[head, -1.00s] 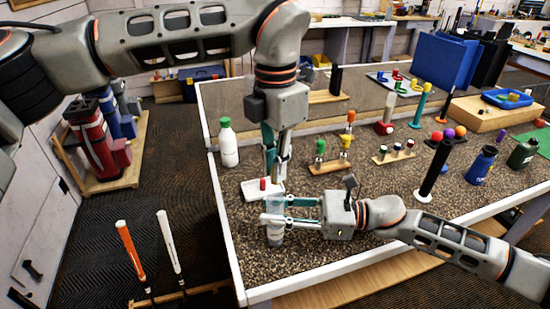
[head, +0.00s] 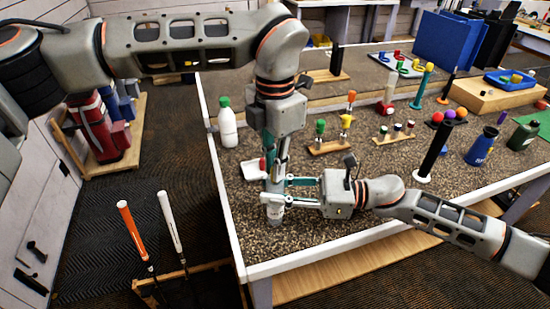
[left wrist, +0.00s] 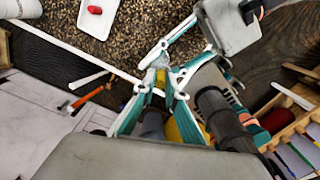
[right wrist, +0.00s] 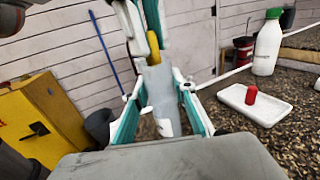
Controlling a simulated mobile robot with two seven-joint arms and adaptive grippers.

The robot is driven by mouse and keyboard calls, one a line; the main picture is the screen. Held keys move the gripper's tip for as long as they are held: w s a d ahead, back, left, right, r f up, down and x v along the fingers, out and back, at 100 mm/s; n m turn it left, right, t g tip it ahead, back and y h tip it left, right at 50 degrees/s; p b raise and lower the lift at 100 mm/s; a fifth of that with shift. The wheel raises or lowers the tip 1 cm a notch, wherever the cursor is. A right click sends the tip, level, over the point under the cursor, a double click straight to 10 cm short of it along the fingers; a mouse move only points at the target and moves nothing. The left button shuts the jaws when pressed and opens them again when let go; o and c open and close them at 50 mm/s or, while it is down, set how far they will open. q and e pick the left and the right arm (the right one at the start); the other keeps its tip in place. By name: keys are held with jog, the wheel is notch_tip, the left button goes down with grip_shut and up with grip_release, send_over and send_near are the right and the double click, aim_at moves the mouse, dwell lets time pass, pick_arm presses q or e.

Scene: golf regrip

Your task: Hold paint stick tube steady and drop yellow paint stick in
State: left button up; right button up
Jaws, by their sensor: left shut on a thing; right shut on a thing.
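A pale grey tube (right wrist: 160,95) stands upright between the fingers of my right gripper (right wrist: 163,118), which is shut on it. In the head view the tube (head: 275,215) is low at the table's front left corner, with my right gripper (head: 275,200) reaching it from the right. My left gripper (head: 275,178) points down from above, directly over the tube. It is shut on the yellow paint stick (right wrist: 154,47), which also shows between its fingertips in the left wrist view (left wrist: 160,78). The stick's lower end meets the tube's mouth; how far it is inside is hidden.
A white tray (right wrist: 238,97) with a red stick (right wrist: 251,95) lies close beside the tube. A white bottle with a green cap (head: 227,125) stands behind it. Wooden racks (head: 330,147) with coloured pieces stand to the right. The table edge is near.

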pick_arm(q)
jog(key=shift+f, duration=0.1)
jog(key=o, duration=0.8)
notch_tip(320, 180, up, 12)
dwell(0.3)
dwell(0.4)
pick_arm(e)
jog(key=o, duration=1.2)
jog(key=shift+d, duration=0.15)
